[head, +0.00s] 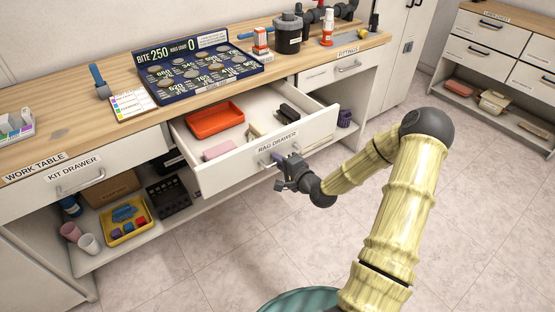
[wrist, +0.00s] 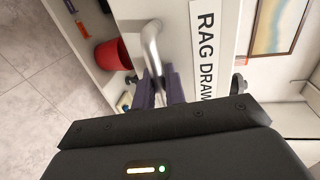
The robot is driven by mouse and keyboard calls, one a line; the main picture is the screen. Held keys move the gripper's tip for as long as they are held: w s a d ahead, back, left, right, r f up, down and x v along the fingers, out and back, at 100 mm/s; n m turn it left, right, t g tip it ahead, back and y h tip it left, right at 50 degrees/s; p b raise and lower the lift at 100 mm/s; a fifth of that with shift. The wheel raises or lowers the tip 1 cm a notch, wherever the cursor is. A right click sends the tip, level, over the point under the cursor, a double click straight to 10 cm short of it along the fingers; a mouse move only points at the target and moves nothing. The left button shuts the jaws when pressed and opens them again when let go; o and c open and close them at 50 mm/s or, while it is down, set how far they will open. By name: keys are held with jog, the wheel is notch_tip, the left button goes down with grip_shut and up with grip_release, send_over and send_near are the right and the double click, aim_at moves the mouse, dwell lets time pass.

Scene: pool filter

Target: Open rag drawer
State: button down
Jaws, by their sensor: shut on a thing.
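The rag drawer (head: 240,168) stands pulled well out from the middle of the work table, its label on the front panel. Inside it I see an orange-red tray (head: 215,118), a pink block (head: 219,150) and dark items (head: 289,112). My gripper (head: 279,163) is at the drawer's front, shut on its metal handle. In the wrist view the two dark fingers (wrist: 162,88) close around the bar handle (wrist: 151,45), beside the drawer's label. The part of the handle between the fingers is hidden.
The work table (head: 50,120) carries a dark display board (head: 195,72) and a dark canister (head: 288,35). The kit drawer (head: 85,172) at left and the fittings drawer (head: 340,69) at right are shut. A lower shelf holds a yellow tray (head: 126,232). The floor in front is clear.

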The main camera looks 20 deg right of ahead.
jog(key=c, duration=1.8)
grip_release()
jog(key=shift+s+d, duration=0.1)
jog(key=shift+d, duration=0.05)
jog(key=p+v, duration=0.4)
jog(key=v, duration=1.3)
jog(key=shift+s, duration=0.1)
